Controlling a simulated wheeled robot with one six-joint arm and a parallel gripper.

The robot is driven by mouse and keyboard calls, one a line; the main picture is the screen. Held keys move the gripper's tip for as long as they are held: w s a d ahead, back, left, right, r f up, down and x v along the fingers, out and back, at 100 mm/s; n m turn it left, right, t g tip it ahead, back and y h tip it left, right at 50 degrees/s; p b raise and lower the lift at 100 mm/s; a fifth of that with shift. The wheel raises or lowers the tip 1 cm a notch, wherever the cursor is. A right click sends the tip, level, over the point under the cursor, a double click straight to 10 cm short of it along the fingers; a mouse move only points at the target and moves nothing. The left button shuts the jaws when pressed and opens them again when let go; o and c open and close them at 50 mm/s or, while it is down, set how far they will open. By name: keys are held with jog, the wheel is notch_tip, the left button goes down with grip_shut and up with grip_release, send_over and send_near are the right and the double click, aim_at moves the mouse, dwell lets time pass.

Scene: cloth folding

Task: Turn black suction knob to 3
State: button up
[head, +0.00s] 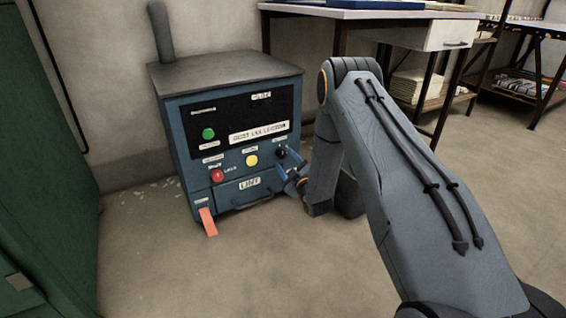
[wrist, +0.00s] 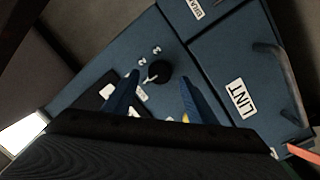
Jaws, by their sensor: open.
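The black suction knob (wrist: 158,72) is on the blue front panel of the machine (head: 225,185). The knob also shows small in the head view (head: 281,152), at the right of the panel. My gripper (wrist: 160,74) is open, its two blue fingers on either side of the knob in the picture. I cannot tell whether they touch it. In the head view my gripper (head: 284,172) is in front of the panel's right side.
The panel carries a green button (head: 208,134), a yellow button (head: 251,160) and a red button (head: 217,175). Below is a LINT drawer with a handle (wrist: 285,80). A red tag (head: 208,222) hangs at lower left. A white table (head: 380,14) stands behind; the floor is clear in front.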

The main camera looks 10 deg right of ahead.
aim_at(281, 154)
jog(key=shift+w+a+b, duration=0.25)
jog(key=shift+w+b, duration=0.2)
jog(key=shift+w, duration=0.8)
jog(key=c, duration=1.1)
